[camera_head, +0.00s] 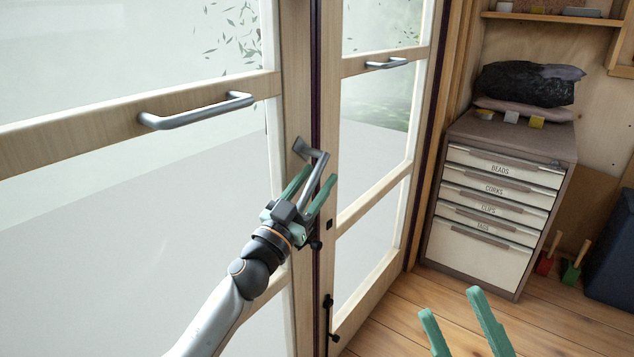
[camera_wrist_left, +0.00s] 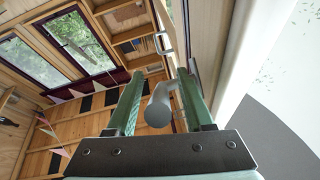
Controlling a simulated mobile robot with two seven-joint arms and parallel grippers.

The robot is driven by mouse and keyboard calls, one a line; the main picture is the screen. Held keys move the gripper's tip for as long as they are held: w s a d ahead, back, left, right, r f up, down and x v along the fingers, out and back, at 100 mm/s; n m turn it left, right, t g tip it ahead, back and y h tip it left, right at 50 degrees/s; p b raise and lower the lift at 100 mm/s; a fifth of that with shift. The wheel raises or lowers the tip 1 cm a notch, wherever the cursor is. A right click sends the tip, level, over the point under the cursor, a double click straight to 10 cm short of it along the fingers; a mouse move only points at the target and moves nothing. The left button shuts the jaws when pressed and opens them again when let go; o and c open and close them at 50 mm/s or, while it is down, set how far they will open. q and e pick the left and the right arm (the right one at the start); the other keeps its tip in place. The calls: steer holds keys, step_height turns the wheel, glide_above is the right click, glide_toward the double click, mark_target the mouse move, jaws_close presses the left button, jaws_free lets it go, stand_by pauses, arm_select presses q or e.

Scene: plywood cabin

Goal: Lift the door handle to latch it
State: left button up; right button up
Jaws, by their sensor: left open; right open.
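The grey metal door handle (camera_head: 314,153) is a bent lever at the meeting edge of the two glazed doors. In the head view its long bar slants down between the fingers of my left gripper (camera_head: 321,174). In the left wrist view the handle's round end (camera_wrist_left: 157,112) lies between the two green fingers, with visible space on both sides. My left gripper is open around the handle and not closed on it. My right gripper (camera_head: 455,314) is open and empty at the bottom of the head view, over the floor and away from the door.
Two fixed horizontal pull bars (camera_head: 195,110) (camera_head: 386,63) are on the door rails. A labelled drawer cabinet (camera_head: 495,210) with a dark sack (camera_head: 525,84) on top stands right of the doors. Small red and green tools (camera_head: 572,268) are beside it. The wooden floor (camera_head: 390,315) before the right door is clear.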

arm_select(q)
steer(key=shift+w+d+r, duration=0.15)
steer(key=shift+w, duration=0.15)
jaws_close()
stand_by(0.3)
stand_by(1.1)
